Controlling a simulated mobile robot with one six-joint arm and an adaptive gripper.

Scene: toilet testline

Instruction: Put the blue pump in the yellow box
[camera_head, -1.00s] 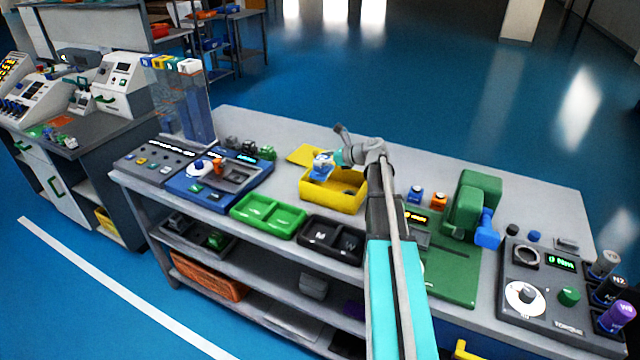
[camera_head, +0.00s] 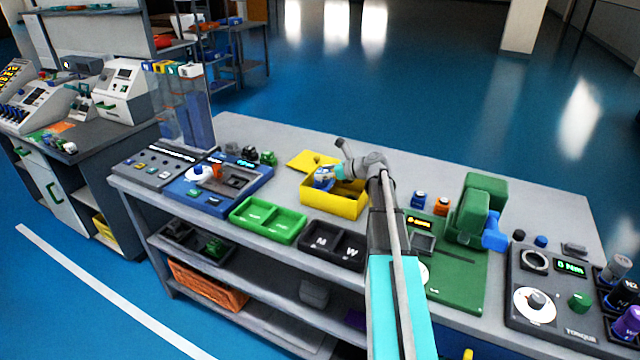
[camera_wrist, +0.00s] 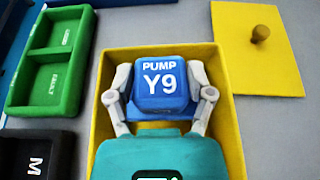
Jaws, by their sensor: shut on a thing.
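The blue pump (camera_wrist: 160,82) has a label reading "PUMP Y9" and sits between the two fingers of my gripper (camera_wrist: 162,97) in the wrist view. My gripper is shut on it. The yellow box (camera_wrist: 232,150) is open, and its walls surround the pump and the fingers in that view. In the head view the pump (camera_head: 322,181) is at the left part of the yellow box (camera_head: 335,204), at about rim height. My gripper (camera_head: 328,176) reaches there from the right. I cannot tell whether the pump touches the box floor.
The yellow lid with a knob (camera_wrist: 258,45) lies beside the box. A green two-part tray (camera_head: 268,220) and a black tray (camera_head: 333,242) stand in front. A blue machine (camera_head: 215,185) is at the left, and a green press (camera_head: 470,215) is at the right.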

